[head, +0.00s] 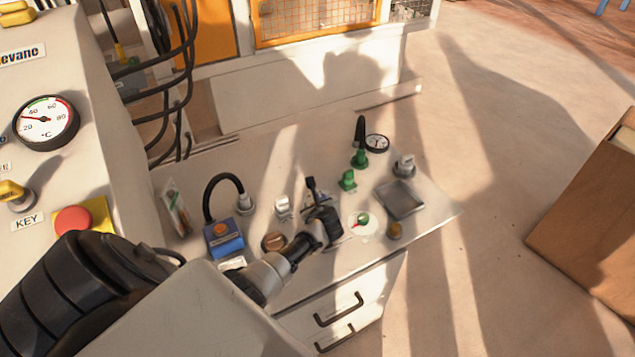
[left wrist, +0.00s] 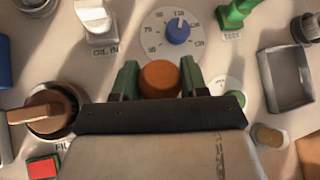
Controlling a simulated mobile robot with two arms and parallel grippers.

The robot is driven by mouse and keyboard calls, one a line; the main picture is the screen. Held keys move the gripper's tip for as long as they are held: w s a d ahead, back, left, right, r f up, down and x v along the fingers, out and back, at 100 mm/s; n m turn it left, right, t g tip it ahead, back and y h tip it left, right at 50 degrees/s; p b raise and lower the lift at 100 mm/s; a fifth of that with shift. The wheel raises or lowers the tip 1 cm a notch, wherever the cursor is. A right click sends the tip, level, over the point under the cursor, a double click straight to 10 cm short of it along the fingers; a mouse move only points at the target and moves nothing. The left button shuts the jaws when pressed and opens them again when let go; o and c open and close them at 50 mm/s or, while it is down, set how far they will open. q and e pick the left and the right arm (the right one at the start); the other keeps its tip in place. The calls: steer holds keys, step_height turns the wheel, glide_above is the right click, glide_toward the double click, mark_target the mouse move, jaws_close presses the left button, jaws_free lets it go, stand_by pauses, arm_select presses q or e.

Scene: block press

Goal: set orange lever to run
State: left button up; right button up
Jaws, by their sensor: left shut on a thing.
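The orange lever's round knob (left wrist: 160,79) shows in the left wrist view, between the two green fingers of my left gripper (left wrist: 159,66). The fingers are shut on it from both sides. The lever's shaft and base are hidden beneath the knob and the gripper, and I see no run mark. In the head view my left gripper (head: 324,222) is over the middle of the panel top (head: 430,203) and hides the lever. My right gripper is in neither view.
Around the gripper stand a blue dial knob (left wrist: 178,32), a white oil-in handle (left wrist: 97,17), a green test handle (left wrist: 233,14), a brown handle (left wrist: 40,112) and a small white dial (head: 361,225). A metal tray (head: 401,199) is at the right.

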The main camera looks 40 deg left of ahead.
arm_select(q)
steer(key=shift+a, duration=0.15)
steer(key=o, duration=1.3)
steer(key=p+v, duration=0.1)
steer(key=v, duration=0.9)
steer(key=shift+s+d+r+p, duration=0.2)
steer(key=shift+s+d+p, duration=0.05)
steer(key=shift+p, duration=0.05)
